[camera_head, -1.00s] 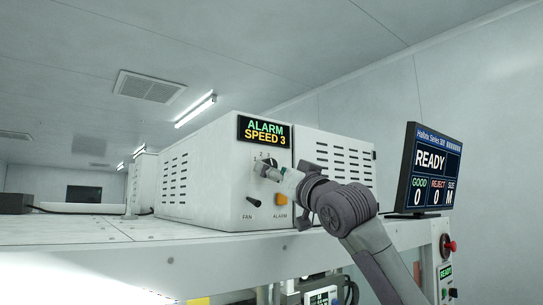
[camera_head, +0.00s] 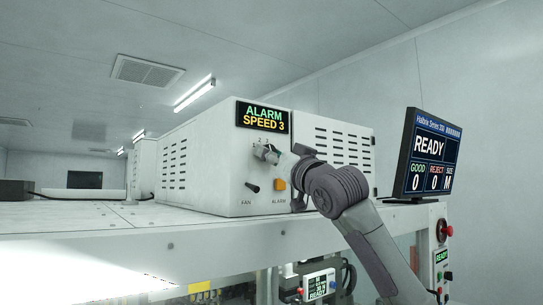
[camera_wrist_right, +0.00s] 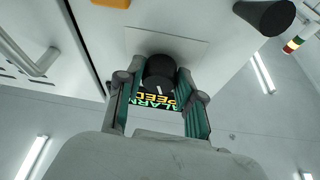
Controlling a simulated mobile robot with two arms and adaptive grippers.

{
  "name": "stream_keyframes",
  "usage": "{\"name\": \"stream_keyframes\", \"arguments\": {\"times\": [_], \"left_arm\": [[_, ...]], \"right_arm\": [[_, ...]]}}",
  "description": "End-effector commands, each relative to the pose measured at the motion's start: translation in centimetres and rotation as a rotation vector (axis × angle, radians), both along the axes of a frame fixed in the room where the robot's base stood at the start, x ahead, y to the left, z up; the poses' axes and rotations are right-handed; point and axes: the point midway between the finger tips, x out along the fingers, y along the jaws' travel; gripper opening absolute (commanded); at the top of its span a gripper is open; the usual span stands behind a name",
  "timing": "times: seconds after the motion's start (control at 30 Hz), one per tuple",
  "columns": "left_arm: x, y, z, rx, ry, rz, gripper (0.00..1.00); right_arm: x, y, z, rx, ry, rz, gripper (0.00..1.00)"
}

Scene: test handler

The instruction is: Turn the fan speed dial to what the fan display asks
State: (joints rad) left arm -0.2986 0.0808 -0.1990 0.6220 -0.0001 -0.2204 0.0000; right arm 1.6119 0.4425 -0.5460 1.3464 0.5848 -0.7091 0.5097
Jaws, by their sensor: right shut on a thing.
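The fan display (camera_head: 263,117) on the white box reads "ALARM SPEED 3"; part of it also shows between my fingers in the right wrist view (camera_wrist_right: 165,99). The black round fan speed dial (camera_wrist_right: 160,70) is on the panel below the display, with a pale mark on it. In the head view the dial is mostly hidden by my right gripper (camera_head: 267,153). The right gripper's two fingers (camera_wrist_right: 158,88) are shut on the dial, one on each side. I cannot tell which number the dial points to. My left gripper is not in view.
Below the dial are a black fan lever (camera_head: 252,187) and an orange alarm button (camera_head: 279,184), close to my right gripper. A monitor (camera_head: 432,155) reading "READY" stands at the right.

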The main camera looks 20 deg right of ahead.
Motion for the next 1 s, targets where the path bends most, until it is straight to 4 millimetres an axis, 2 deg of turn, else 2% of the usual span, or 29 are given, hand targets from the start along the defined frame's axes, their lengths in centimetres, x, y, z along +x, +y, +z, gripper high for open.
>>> {"name": "stream_keyframes", "arguments": {"times": [0.27, 0.6, 1.0], "left_arm": [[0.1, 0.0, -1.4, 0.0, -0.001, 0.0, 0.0], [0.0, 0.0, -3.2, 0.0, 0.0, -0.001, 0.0], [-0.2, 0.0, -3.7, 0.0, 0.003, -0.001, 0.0]], "right_arm": [[0.0, 0.2, -0.2, 0.1, 0.035, 0.003, 0.02], [-0.1, 0.4, -0.1, 0.347, 0.126, 0.004, 0.02], [-0.2, 0.4, 0.2, 0.582, 0.21, 0.0, 0.02]]}}
